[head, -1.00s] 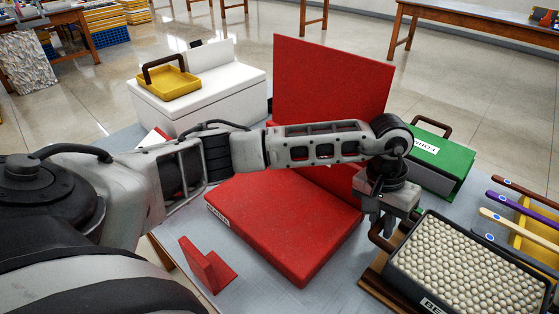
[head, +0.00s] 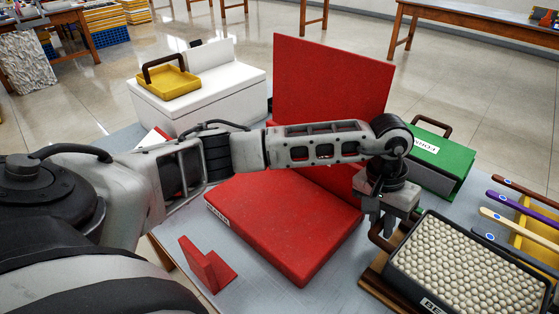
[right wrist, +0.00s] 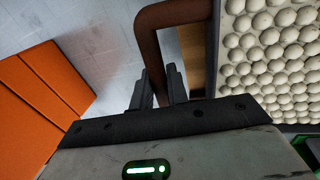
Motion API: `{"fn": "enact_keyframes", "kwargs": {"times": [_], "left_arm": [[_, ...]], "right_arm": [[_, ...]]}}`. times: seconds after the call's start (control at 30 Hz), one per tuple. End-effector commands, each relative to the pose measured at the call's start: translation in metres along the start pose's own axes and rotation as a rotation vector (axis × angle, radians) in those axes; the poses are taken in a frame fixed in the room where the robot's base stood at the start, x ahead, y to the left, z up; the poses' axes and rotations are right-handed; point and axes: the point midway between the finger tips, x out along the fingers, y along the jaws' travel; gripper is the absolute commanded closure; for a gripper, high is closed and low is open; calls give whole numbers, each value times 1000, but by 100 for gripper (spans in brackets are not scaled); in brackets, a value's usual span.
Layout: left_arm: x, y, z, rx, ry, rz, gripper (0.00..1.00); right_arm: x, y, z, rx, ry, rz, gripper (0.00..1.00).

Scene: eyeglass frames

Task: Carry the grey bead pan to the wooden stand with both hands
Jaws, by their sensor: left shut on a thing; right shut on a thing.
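The grey bead pan (head: 402,283), filled with pale beads, is at the lower right in the head view. It also shows in the right wrist view (right wrist: 217,85). The wooden stand (head: 369,283) shows as a brown edge beneath the pan's left side; the pan hides the rest, and I cannot tell whether they touch. My left gripper (head: 380,232) is shut on the pan's brown handle at its left end. My right gripper (right wrist: 157,82) is shut on a brown handle (right wrist: 182,14) beside the pan in the right wrist view; it is outside the head view.
An open red case (head: 275,225) and a small red bracket (head: 205,265) are left of the pan. A green box (head: 435,160) stands behind it. Coloured sticks over a yellow tray (head: 540,240) lie close on the right. A white box (head: 200,95) is at the back left.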

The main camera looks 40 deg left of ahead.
Motion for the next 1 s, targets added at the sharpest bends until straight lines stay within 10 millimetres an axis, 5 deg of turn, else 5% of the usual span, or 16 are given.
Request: {"fn": "enact_keyframes", "kwargs": {"times": [0.07, 0.1, 0.2, 0.37, 0.4, 0.5, 1.0], "left_arm": [[-4, -1, -2, -2, 7, -1, 100], [-4, -1, -2, -2, 7, -1, 79], [-3, -1, -2, -1, 5, -1, 59], [-2, 0, -1, -1, 3, -1, 59], [2, -2, 1, -2, -4, -5, 59], [2, -2, 1, -2, -4, -4, 59], [-8, 0, 0, 0, 0, -1, 59]], "right_arm": [[-3, 2, -2, 5, 5, 3, 100], [-3, 2, -2, 5, 5, 3, 100], [-3, 2, -2, 4, 5, 3, 100], [-3, 2, -2, 3, 6, 2, 100], [1, 2, 0, 2, 1, 4, 79], [1, 2, 0, 2, 1, 4, 59], [-3, 1, 0, 0, 0, 1, 59]]}}
